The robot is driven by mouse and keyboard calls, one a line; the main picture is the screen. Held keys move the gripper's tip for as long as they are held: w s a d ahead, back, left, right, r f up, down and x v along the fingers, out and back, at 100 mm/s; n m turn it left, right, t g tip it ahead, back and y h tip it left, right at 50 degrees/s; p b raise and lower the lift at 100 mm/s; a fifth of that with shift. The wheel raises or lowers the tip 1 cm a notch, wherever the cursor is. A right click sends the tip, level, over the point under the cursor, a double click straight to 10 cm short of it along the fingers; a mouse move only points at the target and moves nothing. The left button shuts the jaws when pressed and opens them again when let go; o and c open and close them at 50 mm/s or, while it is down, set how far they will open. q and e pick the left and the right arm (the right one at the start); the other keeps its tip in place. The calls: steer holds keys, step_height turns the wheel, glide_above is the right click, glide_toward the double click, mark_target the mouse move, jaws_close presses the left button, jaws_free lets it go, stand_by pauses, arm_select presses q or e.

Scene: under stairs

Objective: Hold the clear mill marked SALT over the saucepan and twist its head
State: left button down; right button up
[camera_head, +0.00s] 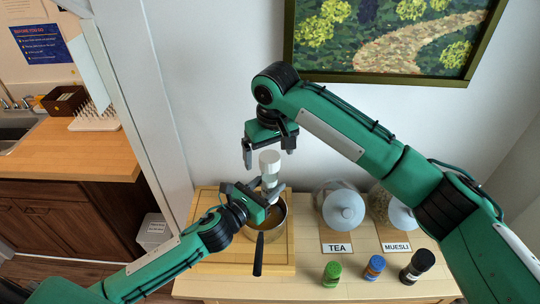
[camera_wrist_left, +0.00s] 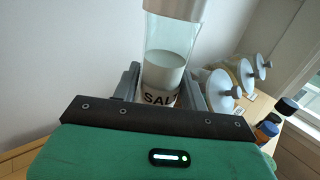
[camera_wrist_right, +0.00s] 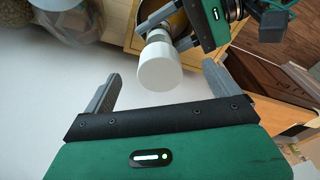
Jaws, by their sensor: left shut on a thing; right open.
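The clear mill (camera_wrist_left: 170,55) has a SALT label and white contents, with a white head (camera_head: 270,162). My left gripper (camera_head: 269,194) is shut around its lower body and holds it roughly upright above the saucepan (camera_head: 282,222). The saucepan stands on the wooden board, its dark handle pointing to the front; my left gripper hides part of it. My right gripper (camera_head: 268,154) is open above the mill, fingers pointing down. In the right wrist view the white head (camera_wrist_right: 160,68) lies between the open fingers (camera_wrist_right: 160,88), apart from both.
Two lidded jars stand right of the saucepan, behind TEA (camera_head: 338,248) and MUESLI (camera_head: 397,247) signs. Green (camera_head: 331,273), blue (camera_head: 374,267) and black-capped (camera_head: 417,266) small jars stand at the counter front. A framed picture (camera_head: 390,40) hangs on the wall behind.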

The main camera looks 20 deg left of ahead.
mark_target(263, 179)
steer(key=shift+r, duration=2.85)
arm_select(q)
steer(key=shift+r, duration=0.15)
step_height(263, 179, up, 4)
steer(key=p, duration=0.4)
arm_select(e)
step_height(263, 179, up, 4)
steer(key=shift+f, duration=0.1)
